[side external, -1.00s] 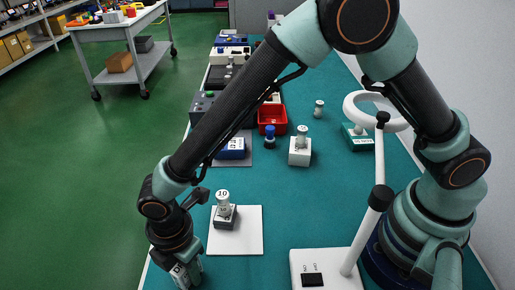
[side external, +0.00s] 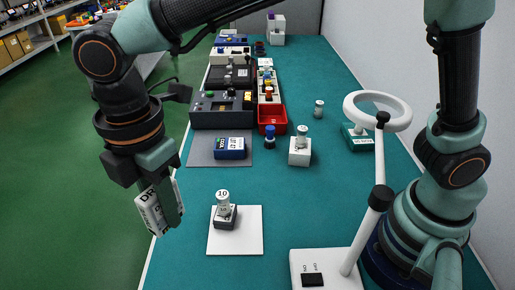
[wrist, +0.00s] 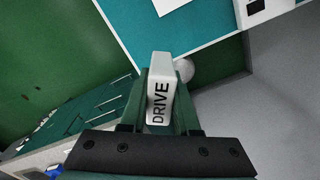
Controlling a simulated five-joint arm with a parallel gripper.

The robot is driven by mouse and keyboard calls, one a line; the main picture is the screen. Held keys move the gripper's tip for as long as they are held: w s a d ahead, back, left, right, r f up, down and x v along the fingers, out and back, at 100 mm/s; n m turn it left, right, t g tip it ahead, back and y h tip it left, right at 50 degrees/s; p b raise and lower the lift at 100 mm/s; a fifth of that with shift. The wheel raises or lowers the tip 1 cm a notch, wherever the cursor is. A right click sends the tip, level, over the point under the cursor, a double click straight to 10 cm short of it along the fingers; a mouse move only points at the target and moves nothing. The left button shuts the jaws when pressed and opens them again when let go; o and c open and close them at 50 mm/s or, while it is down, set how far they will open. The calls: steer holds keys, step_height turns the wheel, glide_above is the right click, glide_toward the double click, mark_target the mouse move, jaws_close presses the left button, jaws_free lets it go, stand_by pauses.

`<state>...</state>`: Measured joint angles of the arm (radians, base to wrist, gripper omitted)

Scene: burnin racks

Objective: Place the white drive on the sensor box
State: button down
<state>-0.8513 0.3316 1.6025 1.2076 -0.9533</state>
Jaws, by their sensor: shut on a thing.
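The white drive (side external: 150,212), a pale block with black "DRIVE" lettering, is between the fingers of my gripper (side external: 162,208). My gripper is shut on it, and it hangs tilted at the table's left edge. In the wrist view the drive (wrist: 160,92) sits between both fingers, its lettering facing the camera. I cannot tell for sure which box is the sensor box. Candidates are a blue labelled box (side external: 230,148) on a grey mat, a white box (side external: 299,155) bearing a small cylinder, and a green-and-white box (side external: 357,140) by the ring lamp.
A dark block (side external: 226,220) bearing a white cylinder marked 10 stands on a white pad (side external: 247,240). Teal tabletop right of the pad is clear.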

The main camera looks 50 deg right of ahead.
steer(key=w+d+r+m, duration=0.25)
steer(key=w+d, duration=0.35)
steer(key=w, duration=0.3)
steer(key=r+m, duration=0.2)
steer(key=m, duration=0.7)
glide_above(229, 143)
step_height(229, 143, down, 20)
steer(key=shift+s+r, duration=0.1)
steer(key=c, duration=1.1)
jaws_free()
steer(key=shift+f, duration=0.2)
steer(key=o, duration=0.4)
steer(key=shift+o, duration=0.2)
steer(key=shift+r, duration=0.1)
